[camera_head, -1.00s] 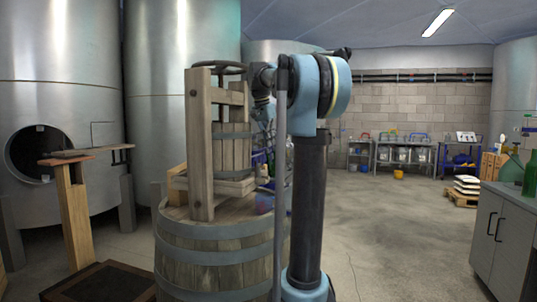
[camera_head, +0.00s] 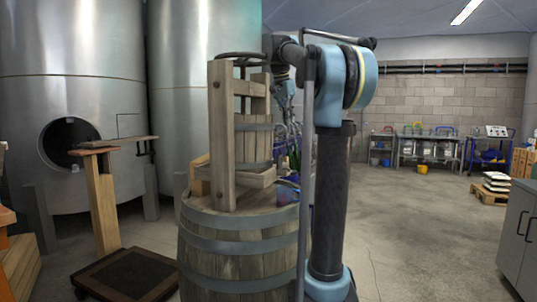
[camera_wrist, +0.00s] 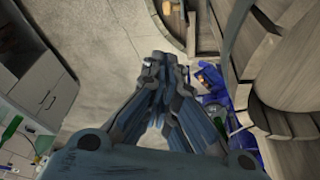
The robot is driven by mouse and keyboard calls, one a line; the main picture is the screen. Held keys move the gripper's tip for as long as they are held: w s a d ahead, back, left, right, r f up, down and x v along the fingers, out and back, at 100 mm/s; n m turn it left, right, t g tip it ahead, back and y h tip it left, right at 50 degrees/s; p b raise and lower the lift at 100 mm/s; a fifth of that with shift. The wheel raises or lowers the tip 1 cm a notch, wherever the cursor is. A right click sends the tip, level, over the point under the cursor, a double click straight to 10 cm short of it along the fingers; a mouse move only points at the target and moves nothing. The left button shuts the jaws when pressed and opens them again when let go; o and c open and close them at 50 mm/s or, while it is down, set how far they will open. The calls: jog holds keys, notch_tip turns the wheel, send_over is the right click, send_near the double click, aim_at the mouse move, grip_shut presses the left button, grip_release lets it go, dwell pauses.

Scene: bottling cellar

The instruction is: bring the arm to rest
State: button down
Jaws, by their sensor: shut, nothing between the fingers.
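My gripper (camera_wrist: 163,62) points away from the wrist camera, its dark fingers drawn together at the tips. It is shut and holds nothing. In the head view my blue and black arm stands upright right of centre, bent at the top. The gripper is mostly hidden there behind my arm and beside the wooden press. In the wrist view the grey floor lies beyond the fingertips, with blue items close to their right.
A wooden press (camera_head: 222,140) stands on a barrel (camera_head: 235,248), left of my arm. A platform scale (camera_head: 127,275) stands at the left before steel tanks (camera_head: 60,50). A grey cabinet (camera_head: 518,235) is at the right edge. The floor (camera_head: 420,240) between is clear.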

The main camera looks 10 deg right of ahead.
jog(key=s+f+n, duration=0.3)
jog(key=s+f, duration=0.9)
jog(key=f, duration=0.3)
jog(key=s+a+f+n+y, duration=0.1)
jog(key=s+f+n, duration=0.3)
jog(key=s+f, duration=0.8)
jog(key=s+a+f+n+y, duration=0.1)
jog(key=s+f+n, duration=0.2)
jog(key=s+f, duration=0.9)
notch_tip(320, 180, down, 8)
jog(key=shift+s+a+r, duration=0.15)
jog(key=shift+s+r, duration=0.05)
